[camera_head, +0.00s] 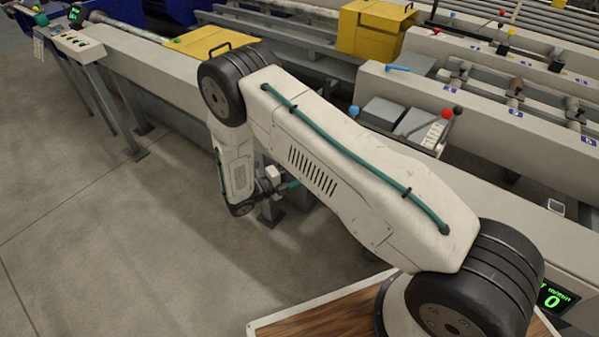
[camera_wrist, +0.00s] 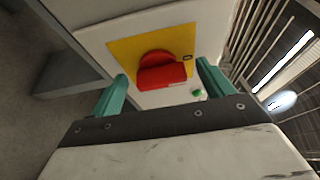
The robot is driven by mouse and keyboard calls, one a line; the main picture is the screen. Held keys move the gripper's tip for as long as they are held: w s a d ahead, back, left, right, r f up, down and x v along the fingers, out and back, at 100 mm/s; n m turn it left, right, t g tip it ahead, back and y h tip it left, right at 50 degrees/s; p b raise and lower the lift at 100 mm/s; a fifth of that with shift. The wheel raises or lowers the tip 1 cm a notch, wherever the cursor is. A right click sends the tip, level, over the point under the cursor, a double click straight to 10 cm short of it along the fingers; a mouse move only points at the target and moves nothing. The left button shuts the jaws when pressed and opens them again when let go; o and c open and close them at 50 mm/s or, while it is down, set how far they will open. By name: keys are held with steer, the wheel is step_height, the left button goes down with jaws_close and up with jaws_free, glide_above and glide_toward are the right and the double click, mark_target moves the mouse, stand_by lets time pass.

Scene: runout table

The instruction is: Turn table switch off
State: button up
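The table switch, a red rotary handle (camera_wrist: 162,75) on a yellow square plate (camera_wrist: 122,52), faces me in the wrist view. It is set on a pale machine panel. The handle's wide bar looks roughly level in that picture, with a slight tilt. My gripper (camera_wrist: 162,71) is open, with one teal finger on the left of the handle and one on the right. I see gaps between the fingers and the handle; contact is not visible. In the head view my gripper (camera_head: 288,186) is low behind my arm, and the switch is hidden there.
A green button (camera_wrist: 198,94) sits just below right of the plate, near the right finger. In the head view a long beige beam (camera_head: 165,75) runs behind my arm. A control box (camera_head: 75,43) stands far left. A green display (camera_head: 552,298) reads 0. Floor at left is clear.

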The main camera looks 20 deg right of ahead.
steer(key=shift+d, duration=0.1)
steer(key=s+a, duration=0.1)
steer(key=a, duration=0.6)
steer(key=shift+s+a, duration=0.25)
steer(key=shift+a, duration=0.1)
